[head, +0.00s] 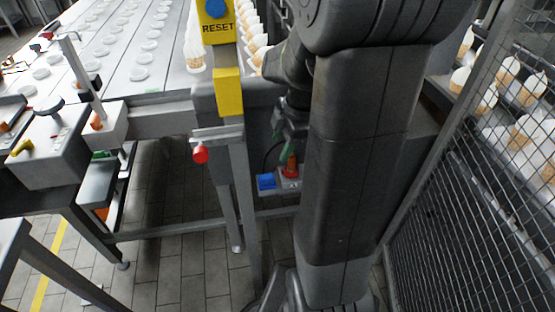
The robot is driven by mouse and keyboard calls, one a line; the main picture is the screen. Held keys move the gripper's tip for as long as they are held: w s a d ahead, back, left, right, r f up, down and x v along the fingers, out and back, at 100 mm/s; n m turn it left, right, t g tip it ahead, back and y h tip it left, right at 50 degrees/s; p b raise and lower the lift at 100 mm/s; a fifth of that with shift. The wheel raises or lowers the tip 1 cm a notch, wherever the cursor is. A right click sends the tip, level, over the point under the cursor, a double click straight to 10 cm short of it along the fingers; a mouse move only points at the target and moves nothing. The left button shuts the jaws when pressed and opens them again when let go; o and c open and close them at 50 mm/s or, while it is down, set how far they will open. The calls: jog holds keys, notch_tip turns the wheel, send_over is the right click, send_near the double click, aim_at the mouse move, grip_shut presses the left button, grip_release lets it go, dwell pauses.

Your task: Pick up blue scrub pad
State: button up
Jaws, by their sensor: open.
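A small blue block (266,181), which looks like the blue scrub pad, sits on a low grey ledge left of my arm, low beside the conveyor's leg. My gripper (287,143) is small and dark in this view, partly hidden by my thick arm link. It hangs above and a little right of the blue block, apart from it, and appears empty. Its fingers are hard to make out.
A red and orange piece (291,168) stands right beside the blue block, below my gripper. A yellow RESET post (229,92) and a red knob (201,154) are to the left. A wire mesh fence (470,190) bounds the right. Tiled floor (170,255) is open below.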

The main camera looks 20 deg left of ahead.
aim_at(267, 177)
jog(key=b+x, duration=0.1)
jog(key=x, duration=1.2)
jog(key=shift+w+a+f+b, duration=0.1)
jog(key=shift+a+f+b, duration=0.05)
jog(key=shift+f+b, duration=0.2)
grip_shut()
